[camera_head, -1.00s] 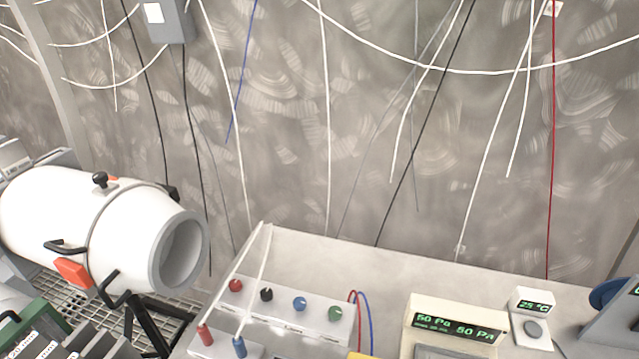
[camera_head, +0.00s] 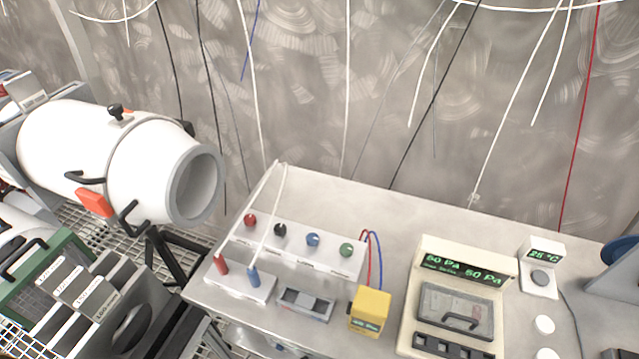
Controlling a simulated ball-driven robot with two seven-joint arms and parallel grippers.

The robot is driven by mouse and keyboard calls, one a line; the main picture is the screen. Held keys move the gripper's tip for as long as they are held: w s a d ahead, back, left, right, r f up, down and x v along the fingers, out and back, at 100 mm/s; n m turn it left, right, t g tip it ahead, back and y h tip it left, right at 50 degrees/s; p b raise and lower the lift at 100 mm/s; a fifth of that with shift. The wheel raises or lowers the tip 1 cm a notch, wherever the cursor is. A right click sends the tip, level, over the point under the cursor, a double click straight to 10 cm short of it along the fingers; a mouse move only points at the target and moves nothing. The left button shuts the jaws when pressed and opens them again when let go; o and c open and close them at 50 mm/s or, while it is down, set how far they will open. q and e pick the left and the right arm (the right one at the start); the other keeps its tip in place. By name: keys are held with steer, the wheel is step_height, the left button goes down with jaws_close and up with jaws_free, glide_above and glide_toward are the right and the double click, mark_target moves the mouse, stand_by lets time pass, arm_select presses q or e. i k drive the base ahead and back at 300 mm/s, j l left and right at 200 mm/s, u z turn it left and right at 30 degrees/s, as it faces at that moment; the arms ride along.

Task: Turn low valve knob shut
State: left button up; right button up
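A white panel (camera_head: 290,262) on the steel bench carries a row of small round knobs: a red knob (camera_head: 251,220), a black knob (camera_head: 280,230), a blue knob (camera_head: 313,239) and a green knob (camera_head: 346,250). I cannot tell which of these, if any, is the low valve knob. Neither of my grippers shows in the head view.
The steel bench (camera_head: 375,208) has free room at its back. A yellow box (camera_head: 370,312), a pressure meter reading 50 Pa (camera_head: 464,257) and a 25 °C display (camera_head: 545,254) stand on it.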

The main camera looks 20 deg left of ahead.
mark_target(313, 238)
steer(key=k+l+u, duration=0.1)
steer(key=l, duration=0.35)
steer(key=l+u, duration=0.15)
steer(key=l, duration=0.25)
steer(key=k+l+u, duration=0.1)
steer(key=l, duration=0.35)
steer(key=k+l+u, duration=0.15)
steer(key=l, duration=0.25)
steer(key=k, duration=0.05)
